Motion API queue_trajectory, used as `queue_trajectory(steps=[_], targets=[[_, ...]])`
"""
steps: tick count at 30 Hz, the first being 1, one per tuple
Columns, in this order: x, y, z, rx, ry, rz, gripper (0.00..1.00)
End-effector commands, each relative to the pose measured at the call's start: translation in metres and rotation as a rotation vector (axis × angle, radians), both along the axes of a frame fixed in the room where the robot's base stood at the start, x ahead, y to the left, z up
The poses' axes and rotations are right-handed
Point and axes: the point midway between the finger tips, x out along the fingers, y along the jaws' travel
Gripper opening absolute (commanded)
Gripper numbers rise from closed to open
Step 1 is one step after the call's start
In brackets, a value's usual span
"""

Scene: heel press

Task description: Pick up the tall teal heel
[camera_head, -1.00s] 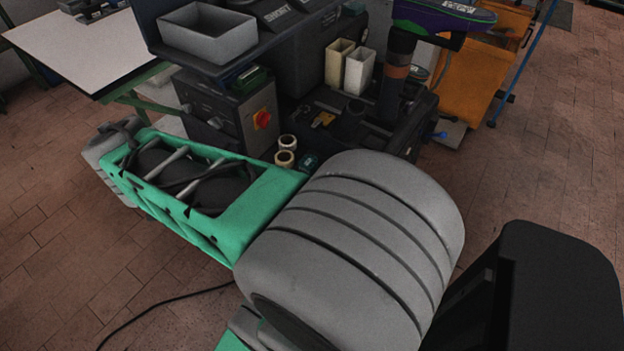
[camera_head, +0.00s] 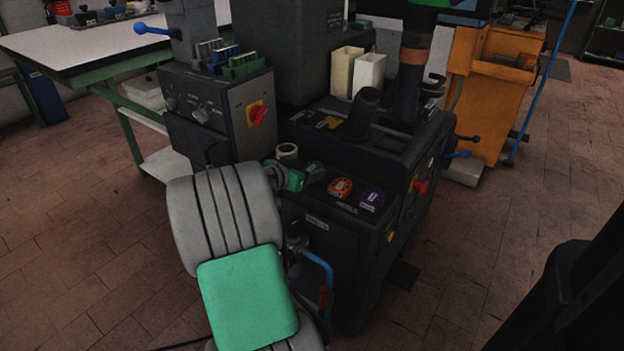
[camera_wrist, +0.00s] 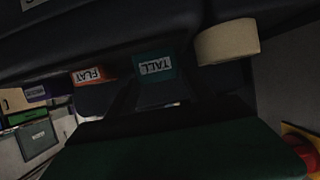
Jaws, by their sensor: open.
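The tall teal heel (camera_wrist: 155,68), labelled TALL, shows in the wrist view just past the fingertips. It lines up with the gap between the dark fingers of my gripper (camera_wrist: 163,98). The fingers look apart with nothing held; the dim picture does not show whether they touch the heel. In the head view the heel (camera_head: 314,171) is a small dark teal piece on the black machine's front ledge. My gripper (camera_head: 293,178) is low beside its left side, partly hidden by my arm.
An orange heel (camera_head: 340,187), labelled FLAT in the wrist view, and a purple heel (camera_head: 372,199) sit to the right on the ledge. A control box (camera_head: 220,110) with a red knob rises at the back left.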

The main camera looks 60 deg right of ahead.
Motion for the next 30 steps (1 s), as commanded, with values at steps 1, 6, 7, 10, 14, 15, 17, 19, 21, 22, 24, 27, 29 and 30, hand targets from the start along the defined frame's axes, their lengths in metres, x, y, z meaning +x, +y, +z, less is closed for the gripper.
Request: queue_trajectory(steps=[1,6,7,10,14,15,17,19,21,22,24,27,29,30], targets=[[-0.002,-0.006,-0.006,0.000,-0.001,-0.003,0.61],[-0.006,-0.033,-0.022,0.000,-0.001,-0.003,0.61],[-0.007,-0.038,-0.022,0.000,-0.001,-0.001,0.61],[-0.008,-0.048,-0.025,0.000,-0.001,0.000,0.61],[-0.008,-0.050,-0.023,0.001,-0.001,0.002,0.61],[-0.008,-0.050,-0.023,0.001,-0.001,0.002,0.61],[-0.008,-0.050,-0.023,0.001,0.000,0.002,0.60],[-0.008,-0.050,-0.023,0.001,0.000,0.002,0.54],[-0.008,-0.050,-0.023,0.001,0.000,0.002,0.48],[-0.008,-0.050,-0.023,0.001,0.000,0.002,0.46],[-0.008,-0.050,-0.023,0.001,0.000,0.002,0.40],[-0.008,-0.050,-0.023,0.001,0.000,0.002,0.32],[-0.008,-0.049,-0.023,0.001,0.000,0.002,0.27],[-0.008,-0.049,-0.023,0.001,0.000,0.002,0.24]])
